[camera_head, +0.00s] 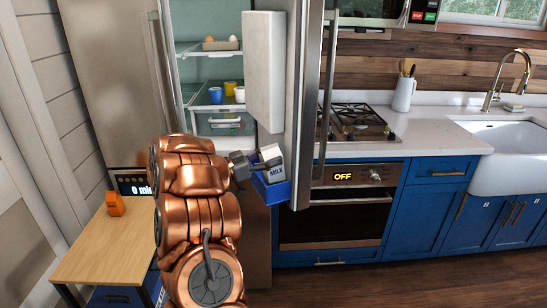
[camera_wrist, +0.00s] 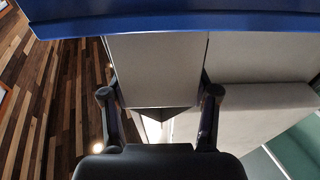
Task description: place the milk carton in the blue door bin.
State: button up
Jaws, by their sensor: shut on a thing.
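The white milk carton (camera_head: 275,163), with a blue MILK label, is upright or slightly tilted at the blue door bin (camera_head: 272,191) on the open fridge door. My gripper (camera_head: 256,162) reaches it from the left and is shut on it. In the wrist view the carton (camera_wrist: 157,62) is a grey block between the two fingers of my gripper (camera_wrist: 159,93). The blue bin wall (camera_wrist: 170,22) crosses the top of that view and hides the carton's far end. Whether the carton touches the bin floor cannot be seen.
The open fridge door (camera_head: 305,105) stands beside the bin. Fridge shelves hold eggs (camera_head: 220,41), a blue cup (camera_head: 216,95) and a yellow cup (camera_head: 230,88). A wooden table (camera_head: 95,250) with an orange object (camera_head: 115,205) is at left. The oven (camera_head: 340,205) is to the right.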

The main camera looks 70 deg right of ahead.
jog(key=shift+s+d+r+t+y+p, duration=0.35)
jog(key=shift+s+r+t+y+p, duration=0.05)
jog(key=shift+t+y+p, duration=0.1)
jog(key=shift+f, duration=1.05)
jog(key=shift+f, duration=0.15)
jog(key=o, duration=1.6)
